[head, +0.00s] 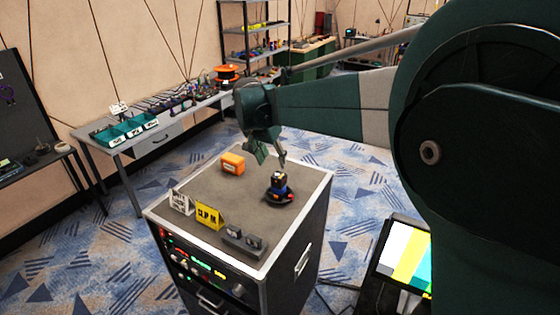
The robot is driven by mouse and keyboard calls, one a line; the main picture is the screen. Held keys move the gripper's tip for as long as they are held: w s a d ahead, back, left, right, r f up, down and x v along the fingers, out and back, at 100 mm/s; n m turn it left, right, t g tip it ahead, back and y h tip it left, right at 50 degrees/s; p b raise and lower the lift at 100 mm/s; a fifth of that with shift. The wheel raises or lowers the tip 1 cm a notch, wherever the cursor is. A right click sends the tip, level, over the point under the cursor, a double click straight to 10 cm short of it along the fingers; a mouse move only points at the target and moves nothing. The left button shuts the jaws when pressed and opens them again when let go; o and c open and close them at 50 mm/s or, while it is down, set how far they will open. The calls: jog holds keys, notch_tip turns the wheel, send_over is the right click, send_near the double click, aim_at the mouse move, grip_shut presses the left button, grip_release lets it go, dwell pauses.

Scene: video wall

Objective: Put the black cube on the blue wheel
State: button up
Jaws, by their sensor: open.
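The black cube (278,179), with a pale, yellowish top face, sits on the blue wheel (280,190) on top of the equipment case. The wheel is blue and dark with orange spots, and the cube hides part of it. My gripper (271,163) is open just above and slightly left of the cube. Its fingers are spread, and I see nothing between them. The fingertips look clear of the cube, but the exact gap is hard to tell.
The case top (205,238) also holds an orange box (232,163), a white sign (180,202), a yellow sign (209,215) and a grey two-part block (244,241). Free room lies left of the wheel. A bench with teal bins (125,130) stands behind left.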

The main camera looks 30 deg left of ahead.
jog(key=shift+d, duration=0.15)
jog(key=s+d+r, duration=0.1)
jog(key=d+r, duration=0.2)
jog(key=d, duration=1)
jog(key=s+d+r, duration=0.2)
jog(key=d+r, duration=0.1)
jog(key=d, duration=1.1)
jog(key=s+d+r, duration=0.1)
jog(key=d+r, duration=0.2)
jog(key=d, duration=1)
jog(key=s+d+f+t, duration=0.1)
jog(key=s+d+f, duration=0.3)
jog(key=s+d, duration=0.7)
jog(key=s+d+f+t, duration=0.1)
jog(key=s+d+f, duration=0.4)
jog(key=s+d, duration=0.6)
jog(key=d, duration=0.4)
jog(key=shift+s+d+t, duration=0.3)
jog(key=shift+s+t, duration=0.1)
